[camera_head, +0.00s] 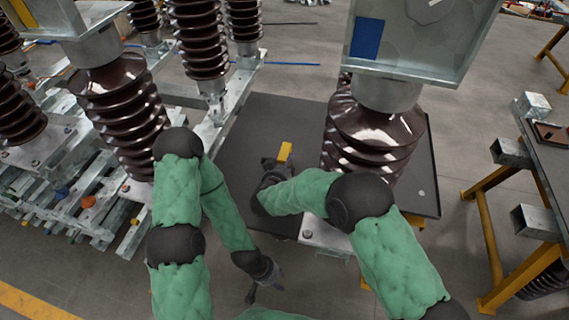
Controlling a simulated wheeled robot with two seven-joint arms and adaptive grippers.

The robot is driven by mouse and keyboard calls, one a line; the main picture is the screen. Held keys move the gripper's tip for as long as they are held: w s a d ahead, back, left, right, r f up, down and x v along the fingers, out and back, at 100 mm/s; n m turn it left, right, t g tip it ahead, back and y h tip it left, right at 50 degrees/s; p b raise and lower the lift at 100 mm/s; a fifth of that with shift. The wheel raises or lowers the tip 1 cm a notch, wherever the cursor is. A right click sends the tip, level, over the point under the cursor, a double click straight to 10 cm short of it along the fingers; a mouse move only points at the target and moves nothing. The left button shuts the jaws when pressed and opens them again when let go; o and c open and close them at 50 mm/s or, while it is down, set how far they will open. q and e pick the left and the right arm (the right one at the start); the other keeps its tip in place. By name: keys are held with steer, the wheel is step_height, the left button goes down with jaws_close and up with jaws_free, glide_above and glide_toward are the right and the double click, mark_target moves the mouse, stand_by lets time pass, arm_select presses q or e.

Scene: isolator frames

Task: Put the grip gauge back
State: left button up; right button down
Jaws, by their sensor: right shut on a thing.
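A small yellow block (285,152), which I take to be the grip gauge, stands out at the tip of my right gripper (279,163). The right gripper is shut on it, over the dark flat plate (246,130), left of the large brown insulator. I cannot tell whether the gauge touches the plate; its lower part is hidden by the gripper. My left gripper (265,286) is lower in the picture, in front of the plate and over the floor. Its fingers are spread apart with nothing between them.
A ribbed brown insulator (375,130) with a metal box on top stands on the plate, close right of my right gripper. More insulators (122,105) stand on metal frames at left. A dark-topped table (548,150) with yellow legs is at right.

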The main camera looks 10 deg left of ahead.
steer(key=shift+f+b, duration=0.3)
steer(key=shift+f, duration=0.2)
stand_by(0.4)
steer(key=c, duration=0.5)
jaws_free()
steer(key=shift+f, duration=0.15)
steer(key=v, duration=1.2)
